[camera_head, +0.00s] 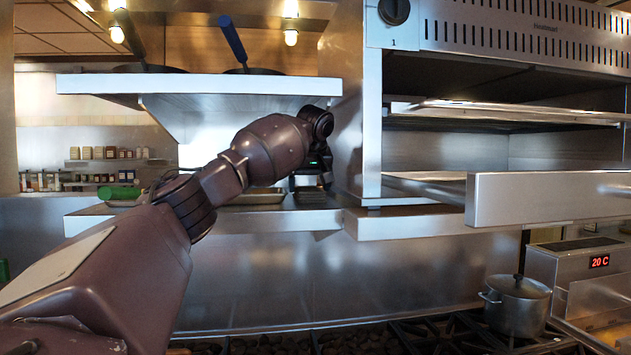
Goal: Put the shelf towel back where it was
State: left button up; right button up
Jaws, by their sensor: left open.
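My left arm reaches in from the lower left, and its gripper (310,181) points away from me at the right end of the lower metal shelf (270,222), beside the oven's side wall. The gripper is open; its fingertips are mostly hidden behind my wrist, and I see nothing held in it. I cannot make out a towel for certain. A green rounded item (118,193) lies at the left end of the lower shelf, too small to identify. My right gripper is not in view.
An upper shelf (200,84) with dark pans hangs above my wrist. The oven (372,130) stands close on the right, with a protruding rack front (545,198). A tray (257,198) lies on the lower shelf. A lidded pot (517,306) stands on the burners below.

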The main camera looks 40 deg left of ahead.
aim_at(309, 188)
pick_arm(q)
jog(key=v, duration=0.3)
jog(key=shift+d+r+b, duration=0.15)
jog(key=shift+r+b, duration=0.05)
jog(key=shift+b, duration=0.1)
jog(key=s+d+b, duration=0.1)
jog(key=s+d, duration=0.1)
jog(key=d, duration=0.1)
jog(key=s+d+b, duration=0.2)
jog(key=s+d, duration=0.3)
jog(key=d, duration=0.1)
jog(key=shift+s+d+r, duration=0.1)
jog(key=shift+s+d, duration=0.05)
jog(key=shift+s, duration=0.2)
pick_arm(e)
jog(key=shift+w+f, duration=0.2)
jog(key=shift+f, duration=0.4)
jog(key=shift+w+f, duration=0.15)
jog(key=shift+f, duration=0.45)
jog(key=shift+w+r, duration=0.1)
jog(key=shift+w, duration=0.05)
